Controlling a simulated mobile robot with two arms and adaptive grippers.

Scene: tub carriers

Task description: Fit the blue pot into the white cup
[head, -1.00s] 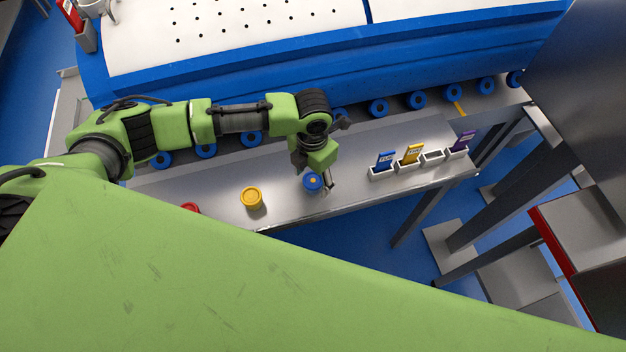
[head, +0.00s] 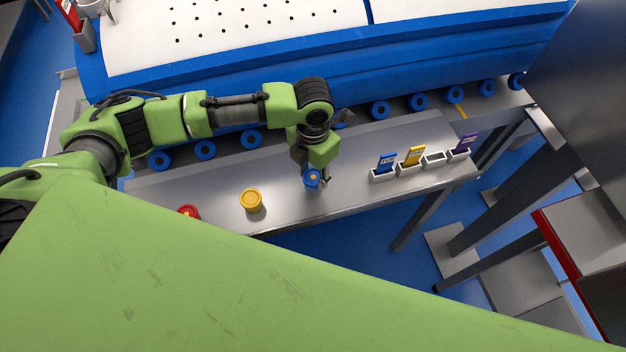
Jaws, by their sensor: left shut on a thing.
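The blue pot (head: 312,179) is a small round blue tub with a yellow dot on top, near the front edge of the grey metal shelf. My left gripper (head: 314,182) points down and is shut on it, with fingers at its sides. I cannot tell whether the pot is clear of the shelf. A whitish cup-like thing (head: 91,7) shows at the top left, cut by the frame edge; I cannot tell if it is the white cup. My right gripper is not in view.
A yellow pot (head: 251,200) and a partly hidden red pot (head: 188,212) stand left on the shelf (head: 345,192). Small white holders with blue, yellow and purple cards stand right; one holder (head: 433,160) has no card. Blue rollers (head: 420,101) run behind. My green body hides the foreground.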

